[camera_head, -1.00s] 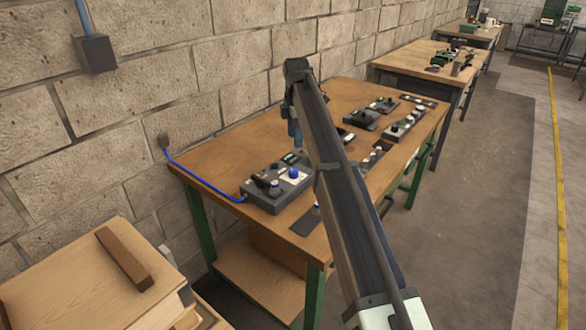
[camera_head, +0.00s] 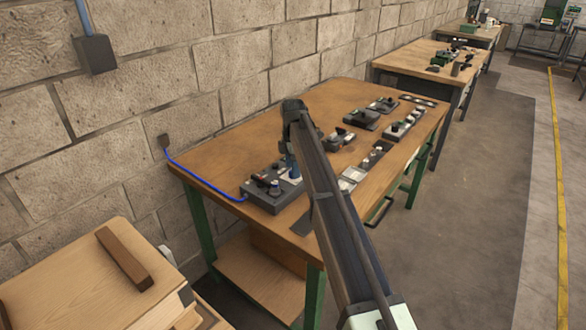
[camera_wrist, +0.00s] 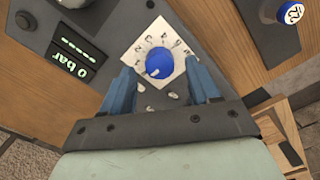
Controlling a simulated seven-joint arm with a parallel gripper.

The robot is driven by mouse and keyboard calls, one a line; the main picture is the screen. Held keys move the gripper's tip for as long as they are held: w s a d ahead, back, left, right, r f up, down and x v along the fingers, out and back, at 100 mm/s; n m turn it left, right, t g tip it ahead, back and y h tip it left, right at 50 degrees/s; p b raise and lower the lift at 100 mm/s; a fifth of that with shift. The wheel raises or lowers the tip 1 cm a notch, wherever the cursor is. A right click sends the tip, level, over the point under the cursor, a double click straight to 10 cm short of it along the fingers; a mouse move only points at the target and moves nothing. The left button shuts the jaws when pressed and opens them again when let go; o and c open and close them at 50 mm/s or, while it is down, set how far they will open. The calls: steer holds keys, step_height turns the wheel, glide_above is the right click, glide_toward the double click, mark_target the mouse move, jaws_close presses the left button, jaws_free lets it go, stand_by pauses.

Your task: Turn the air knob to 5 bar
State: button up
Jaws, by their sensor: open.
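The air knob (camera_wrist: 158,62) is a blue round knob on a white square dial plate (camera_wrist: 180,47) with markings around it, seen in the wrist view. A pale mark shows near its lower edge. A dark display (camera_wrist: 75,62) to its left reads 0 bar in green. My gripper (camera_wrist: 160,70) is open, with one blue finger on each side of the knob; I cannot tell whether they touch it. In the head view, the grey control box (camera_head: 265,200) stands at the bench's near end, and my gripper (camera_head: 290,168) is over it, hiding the knob.
The wooden bench (camera_head: 235,160) holds several other devices farther back. Another knob (camera_wrist: 290,12) shows at the wrist view's upper right. A blue cable (camera_head: 200,185) runs from wall to box.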

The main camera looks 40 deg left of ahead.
steer(key=shift+f, duration=0.55)
steer(key=shift+c, duration=0.2)
steer(key=c, duration=1)
